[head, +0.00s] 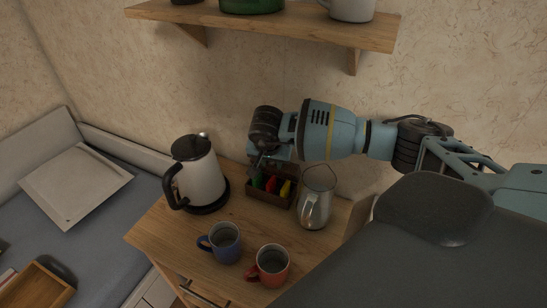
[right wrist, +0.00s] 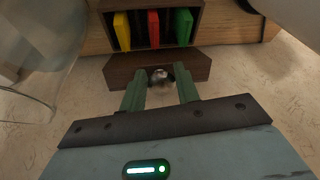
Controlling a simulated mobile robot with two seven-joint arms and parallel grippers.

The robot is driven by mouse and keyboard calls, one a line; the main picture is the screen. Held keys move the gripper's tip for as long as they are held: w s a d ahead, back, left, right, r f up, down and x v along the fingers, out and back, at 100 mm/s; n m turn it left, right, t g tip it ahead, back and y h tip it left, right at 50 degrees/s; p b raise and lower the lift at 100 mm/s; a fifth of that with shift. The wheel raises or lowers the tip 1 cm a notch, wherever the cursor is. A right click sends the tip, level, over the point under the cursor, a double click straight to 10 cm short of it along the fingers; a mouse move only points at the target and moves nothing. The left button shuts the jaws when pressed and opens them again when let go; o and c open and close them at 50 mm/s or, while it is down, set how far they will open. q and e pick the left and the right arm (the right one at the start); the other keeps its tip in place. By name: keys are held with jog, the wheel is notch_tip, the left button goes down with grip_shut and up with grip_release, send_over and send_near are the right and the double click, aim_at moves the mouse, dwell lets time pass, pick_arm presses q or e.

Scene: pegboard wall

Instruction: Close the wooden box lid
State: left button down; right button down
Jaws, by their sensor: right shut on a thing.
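The wooden box (head: 265,198) stands on the wooden cabinet top, with yellow, red and green packets upright inside. The box also shows at the top of the right wrist view (right wrist: 199,20), its inside exposed. Its dark brown lid (right wrist: 120,72) is open, tilted away from the box opening. My right gripper (head: 258,163) reaches in from the right above the back of the box. In the right wrist view its green fingers (right wrist: 160,88) are closed around the lid's small metallic knob (right wrist: 160,75). In the head view the gripper hides most of the lid. My left gripper is not in view.
A white kettle (head: 202,180) stands left of the box and a glass-like pitcher (head: 315,200) close to its right. A blue mug (head: 226,243) and a red mug (head: 272,266) stand in front. A wooden shelf (head: 270,25) is above; a bed (head: 95,240) is at left.

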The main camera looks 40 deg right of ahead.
jog(key=shift+s+a+f, duration=0.2)
jog(key=shift+a+f, duration=0.1)
jog(key=shift+f, duration=0.1)
jog(key=c, duration=1.5)
grip_release()
jog(key=o, duration=0.4)
jog(key=shift+w+d, duration=0.1)
jog(key=shift+w, duration=0.1)
jog(key=shift+o, duration=0.2)
jog(key=shift+r, duration=0.1)
jog(key=shift+d, duration=0.15)
jog(key=shift+r, duration=0.25)
jog(key=v, duration=0.7)
jog(key=shift+r, duration=0.25)
